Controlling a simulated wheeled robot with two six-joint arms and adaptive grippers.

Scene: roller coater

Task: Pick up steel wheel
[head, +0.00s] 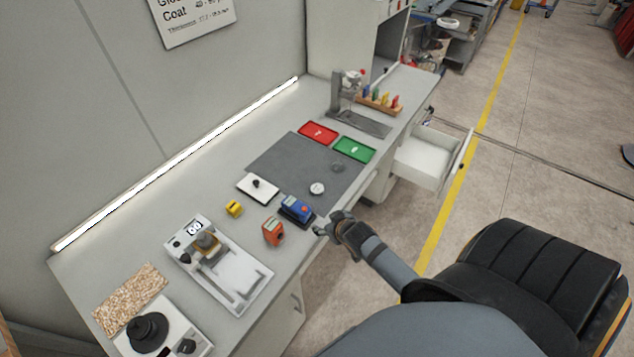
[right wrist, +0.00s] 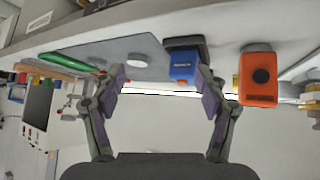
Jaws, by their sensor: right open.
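Two small round pieces lie on the dark grey mat (head: 285,160): a whitish disc (head: 317,188) near its front edge and a grey disc (head: 337,168) farther back. I cannot tell surely which is the steel wheel. The whitish disc also shows in the right wrist view (right wrist: 137,60). My right gripper (head: 325,225) is open and empty off the bench's front edge, close to the blue device (head: 297,208) and apart from both discs. In the right wrist view its fingers (right wrist: 165,85) are spread, with the blue device (right wrist: 183,65) beyond them. My left gripper is out of view.
An orange device (head: 273,232), a yellow block (head: 234,208) and a white instrument (head: 222,268) stand left of the blue device. Red (head: 318,132) and green (head: 354,149) trays lie at the mat's far side. An open drawer (head: 430,158) juts out from the bench.

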